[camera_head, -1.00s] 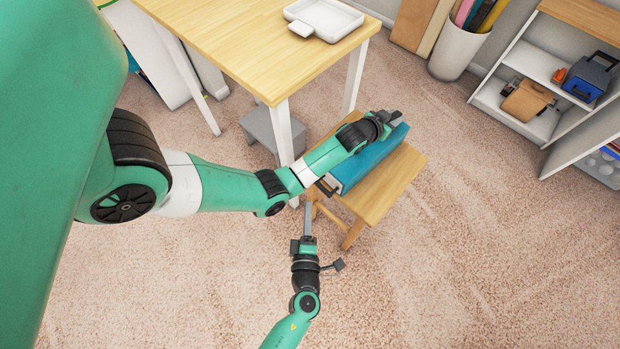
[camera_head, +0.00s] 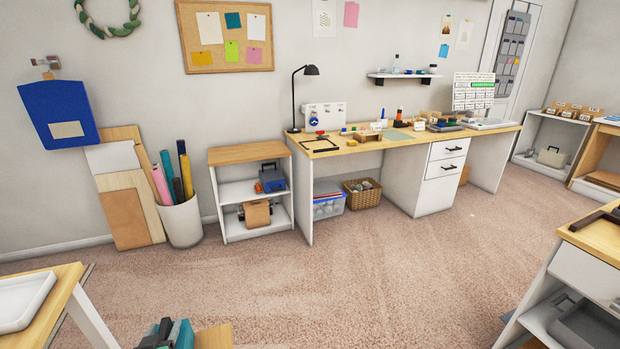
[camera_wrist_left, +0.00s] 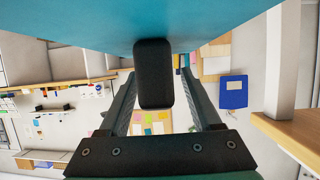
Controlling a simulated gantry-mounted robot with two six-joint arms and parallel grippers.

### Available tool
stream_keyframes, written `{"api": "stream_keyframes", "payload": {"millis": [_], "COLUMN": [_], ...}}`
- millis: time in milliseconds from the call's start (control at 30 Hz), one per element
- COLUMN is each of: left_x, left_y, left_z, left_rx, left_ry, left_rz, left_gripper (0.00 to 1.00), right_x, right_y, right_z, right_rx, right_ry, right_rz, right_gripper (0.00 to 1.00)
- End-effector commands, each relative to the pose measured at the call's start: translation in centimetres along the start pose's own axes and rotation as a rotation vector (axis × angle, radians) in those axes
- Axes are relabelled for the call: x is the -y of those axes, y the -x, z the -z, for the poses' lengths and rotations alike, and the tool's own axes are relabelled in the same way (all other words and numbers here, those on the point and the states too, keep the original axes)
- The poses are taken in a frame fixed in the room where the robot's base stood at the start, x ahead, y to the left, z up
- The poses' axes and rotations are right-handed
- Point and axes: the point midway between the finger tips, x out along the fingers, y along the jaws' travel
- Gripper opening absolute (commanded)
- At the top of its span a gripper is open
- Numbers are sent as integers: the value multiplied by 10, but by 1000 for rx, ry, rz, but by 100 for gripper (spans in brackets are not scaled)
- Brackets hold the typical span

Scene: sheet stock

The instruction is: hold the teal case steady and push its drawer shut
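The teal case (camera_head: 182,336) shows at the bottom edge of the head view, mostly cut off. Its teal surface (camera_wrist_left: 160,22) fills the top of the left wrist view, very close. A dark rounded block (camera_wrist_left: 153,75), perhaps a handle, sticks out from that surface. The fingers of my left gripper (camera_wrist_left: 158,85) stand apart on either side of this block, with background showing beside it, so I see no firm grip. In the head view the grey end of my left gripper (camera_head: 158,334) is at the case. The drawer and my right gripper are out of view.
The case is beside a bare part of the small wooden stool (camera_head: 214,338). A table with a white tray (camera_head: 24,302) stands at the left. A low shelf (camera_head: 250,190) and a long desk (camera_head: 400,142) line the wall. The carpet (camera_head: 340,275) between is clear.

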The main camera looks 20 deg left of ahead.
Motion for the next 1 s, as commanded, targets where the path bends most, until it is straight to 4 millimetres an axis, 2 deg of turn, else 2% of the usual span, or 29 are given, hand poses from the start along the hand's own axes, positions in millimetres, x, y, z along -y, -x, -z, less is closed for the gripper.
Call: {"api": "stream_keyframes", "payload": {"millis": [233, 367, 467, 800, 1000], "left_x": [0, 0, 0, 0, 0], "left_y": [1, 8, 22, 92, 116], "left_z": [0, 0, 1, 1, 1], "left_rx": [-1, -3, -4, -4, -2], "left_ry": [0, 0, 0, 0, -1], "left_rz": [0, 0, -1, -1, -1], "left_gripper": [65, 65, 65, 65, 65], "right_x": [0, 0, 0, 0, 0], "right_y": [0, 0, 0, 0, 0], "right_z": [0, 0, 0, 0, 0], "right_rx": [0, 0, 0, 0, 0], "right_ry": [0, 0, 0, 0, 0], "right_rz": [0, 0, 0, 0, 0], "right_gripper": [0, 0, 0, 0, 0]}}
